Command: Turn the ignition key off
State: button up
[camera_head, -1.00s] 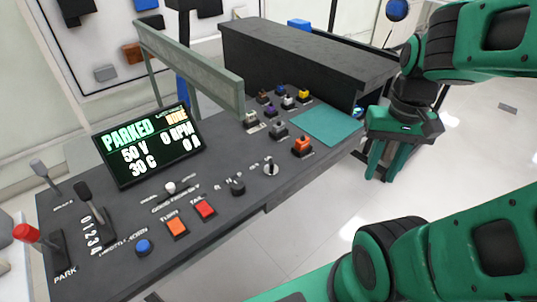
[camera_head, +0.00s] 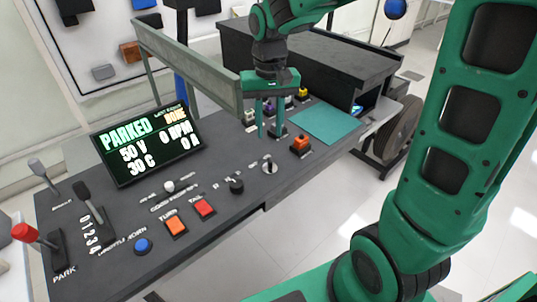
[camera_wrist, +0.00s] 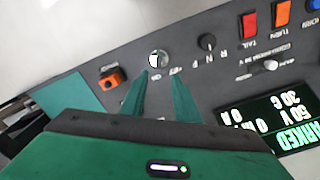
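The ignition key switch (camera_head: 268,165) is a small silver key-like piece on a round base on the dark console (camera_head: 225,225). It also shows in the wrist view (camera_wrist: 159,58), just beyond my fingertips. My gripper (camera_head: 271,132) hangs over the console, behind the key in the head view. In the wrist view, my gripper (camera_wrist: 159,74) is open, its two green fingers apart with nothing between them. The key lies roughly in line with the gap and I see no contact. Its lettering is too small to read surely.
An orange switch (camera_head: 301,144) stands right of the key, and a black knob (camera_head: 236,186) left of it. Small coloured switches (camera_head: 302,95) sit behind, near a teal mat (camera_head: 325,124). A grey-green rail (camera_head: 190,65) rises behind my gripper. The display (camera_head: 147,143) reads PARKED.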

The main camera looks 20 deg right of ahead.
aim_at(269, 159)
notch_tip(269, 159, down, 10)
jog(key=shift+f, duration=0.2)
jog(key=shift+c, duration=0.2)
grip_shut()
